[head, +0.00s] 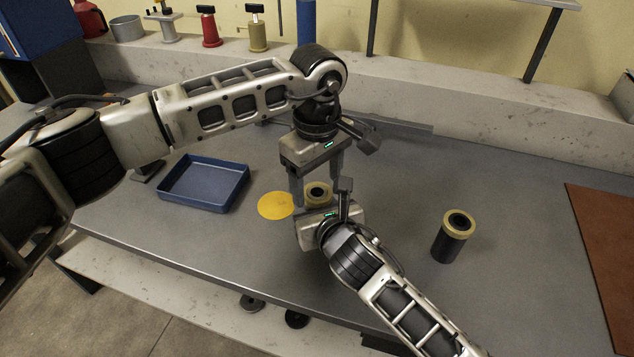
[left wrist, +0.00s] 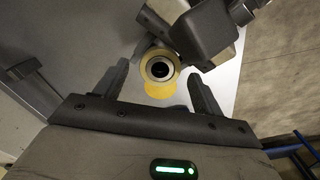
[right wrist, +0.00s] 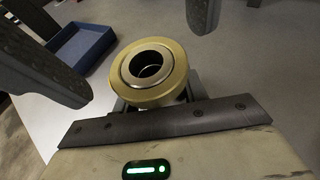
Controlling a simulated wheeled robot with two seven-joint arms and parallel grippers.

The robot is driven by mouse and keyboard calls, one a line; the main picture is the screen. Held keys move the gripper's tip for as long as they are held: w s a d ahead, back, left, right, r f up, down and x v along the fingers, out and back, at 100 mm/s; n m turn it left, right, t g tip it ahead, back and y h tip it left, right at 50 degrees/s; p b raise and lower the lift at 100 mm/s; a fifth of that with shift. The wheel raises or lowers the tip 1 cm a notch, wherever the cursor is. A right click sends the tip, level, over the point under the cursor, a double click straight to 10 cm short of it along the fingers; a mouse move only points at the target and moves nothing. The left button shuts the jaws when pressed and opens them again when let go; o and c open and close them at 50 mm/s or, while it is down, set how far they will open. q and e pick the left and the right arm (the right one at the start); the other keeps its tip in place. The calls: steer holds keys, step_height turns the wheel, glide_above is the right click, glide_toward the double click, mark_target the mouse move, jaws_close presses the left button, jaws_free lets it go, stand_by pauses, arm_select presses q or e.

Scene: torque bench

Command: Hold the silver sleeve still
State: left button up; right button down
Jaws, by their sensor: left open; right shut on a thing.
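The silver sleeve stands upright near the middle of the bench, with a brass-coloured ring (head: 317,188) on top. The ring also shows in the left wrist view (left wrist: 146,68) and the right wrist view (right wrist: 150,97). Its silver body (right wrist: 182,97) is mostly hidden. My right gripper (head: 325,208) is shut on the sleeve from the near side, below the ring; its fingertips are largely hidden. My left gripper (head: 316,185) points down over the sleeve and is open, one finger on either side of the ring (left wrist: 160,85). I see no clear contact.
A flat yellow disc (head: 275,206) lies left of the sleeve. A blue tray (head: 203,184) is further left. A black sleeve with a brass-coloured top (head: 447,245) stands to the right. A brown mat (head: 605,240) is at the right edge. Bench between them is clear.

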arm_select(q)
step_height(320, 180, up, 3)
steer(key=shift+r, duration=0.1)
steer(key=shift+c, duration=0.4)
step_height(320, 180, up, 3)
steer(key=m, duration=0.3)
steer(key=shift+f, duration=3.85)
steer(key=c, duration=1)
steer(key=n, duration=0.3)
